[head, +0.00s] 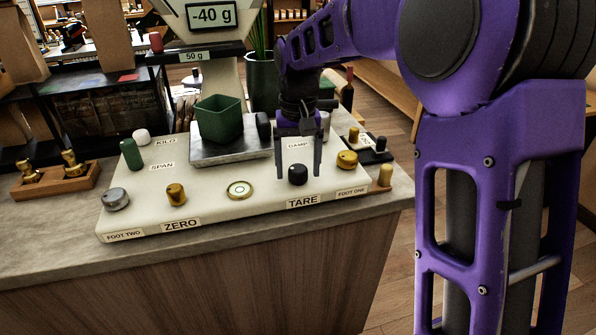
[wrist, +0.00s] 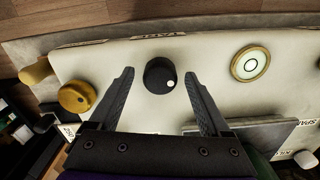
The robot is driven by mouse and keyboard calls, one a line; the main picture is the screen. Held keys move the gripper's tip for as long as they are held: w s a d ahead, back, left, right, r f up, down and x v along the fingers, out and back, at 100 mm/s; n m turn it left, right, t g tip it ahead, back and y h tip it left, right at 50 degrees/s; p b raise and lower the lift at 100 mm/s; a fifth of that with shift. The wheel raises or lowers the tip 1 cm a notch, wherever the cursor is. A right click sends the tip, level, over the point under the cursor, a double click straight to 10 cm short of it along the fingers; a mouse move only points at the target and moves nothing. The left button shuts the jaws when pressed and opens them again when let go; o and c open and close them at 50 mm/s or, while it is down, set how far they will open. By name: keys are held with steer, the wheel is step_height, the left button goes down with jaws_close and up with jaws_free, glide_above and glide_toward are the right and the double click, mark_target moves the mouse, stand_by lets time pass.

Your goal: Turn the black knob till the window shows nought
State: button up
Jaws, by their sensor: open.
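The black knob (head: 298,174) stands on the cream scale base, beside the TARE label (head: 303,201). In the wrist view the black knob (wrist: 160,76) is round with a white dot on its lower right edge. My gripper (head: 297,172) is open and points down, its fingers on either side of the knob in the head view. In the wrist view the gripper (wrist: 160,75) has the knob between its fingertips, with a gap on both sides. I cannot tell how low the fingertips reach. The window (head: 211,15) reads -40 g.
A green cup (head: 219,118) sits on the metal pan (head: 210,151). A brass knob (head: 176,194) by ZERO, a bubble level (head: 239,190), a yellow knob (head: 347,159) and a silver foot knob (head: 116,199) share the base. The yellow knob is close to my gripper.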

steer(key=shift+f, duration=0.35)
jaws_close()
steer(key=shift+r+n, duration=0.1)
steer(key=shift+n, duration=0.2)
steer(key=shift+n+p, duration=2.5)
steer(key=shift+n, duration=1)
